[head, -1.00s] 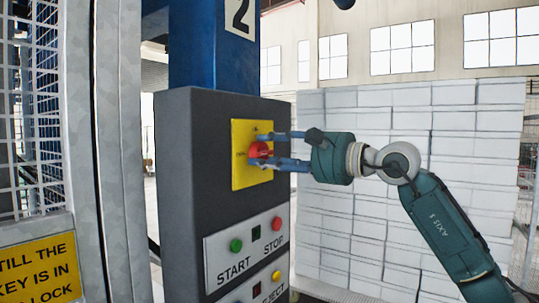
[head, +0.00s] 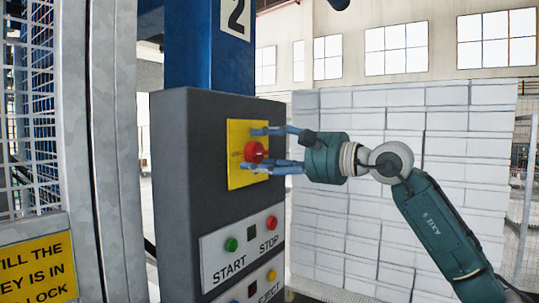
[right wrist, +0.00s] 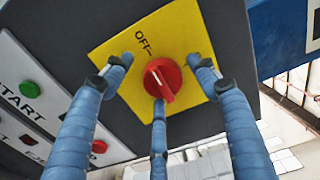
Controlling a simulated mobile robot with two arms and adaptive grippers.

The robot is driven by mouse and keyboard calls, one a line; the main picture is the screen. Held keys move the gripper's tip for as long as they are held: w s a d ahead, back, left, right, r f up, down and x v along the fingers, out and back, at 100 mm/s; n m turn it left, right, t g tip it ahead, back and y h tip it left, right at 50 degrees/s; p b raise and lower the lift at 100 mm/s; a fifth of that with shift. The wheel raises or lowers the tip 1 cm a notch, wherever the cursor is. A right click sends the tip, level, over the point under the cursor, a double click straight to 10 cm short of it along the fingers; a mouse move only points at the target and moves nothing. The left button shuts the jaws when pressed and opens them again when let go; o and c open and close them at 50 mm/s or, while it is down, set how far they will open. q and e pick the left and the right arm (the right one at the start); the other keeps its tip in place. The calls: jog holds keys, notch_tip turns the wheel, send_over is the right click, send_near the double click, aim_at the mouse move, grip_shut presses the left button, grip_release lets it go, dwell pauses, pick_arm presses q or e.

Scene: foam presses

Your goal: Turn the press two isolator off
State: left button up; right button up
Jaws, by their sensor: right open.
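The isolator is a red round knob (head: 254,151) on a yellow plate (head: 236,178), high on the dark grey box below the blue column marked 2. The right wrist view shows the knob (right wrist: 163,79) with a raised grip bar. The bar lies roughly in line with the OFF label (right wrist: 143,41); I cannot tell which end is the pointer. My right gripper (head: 250,149) is open, its blue fingers spread around the knob. In the right wrist view, the fingertips stand apart from the knob at both sides, and one finger is below it, possibly touching. My left gripper is out of view.
Below the isolator are a green START button (head: 231,244) and a red STOP button (head: 271,222), with an EJECT row lower down. A mesh fence with a metal post (head: 110,160) stands at left. A stack of white blocks (head: 350,240) stands behind my right arm.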

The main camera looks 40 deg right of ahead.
jog(key=shift+s+d+f, duration=0.1)
jog(key=shift+s+d, duration=0.15)
jog(key=v, duration=1.1)
jog(key=shift+s+a, duration=0.2)
jog(key=shift+s, duration=0.1)
dwell(0.3)
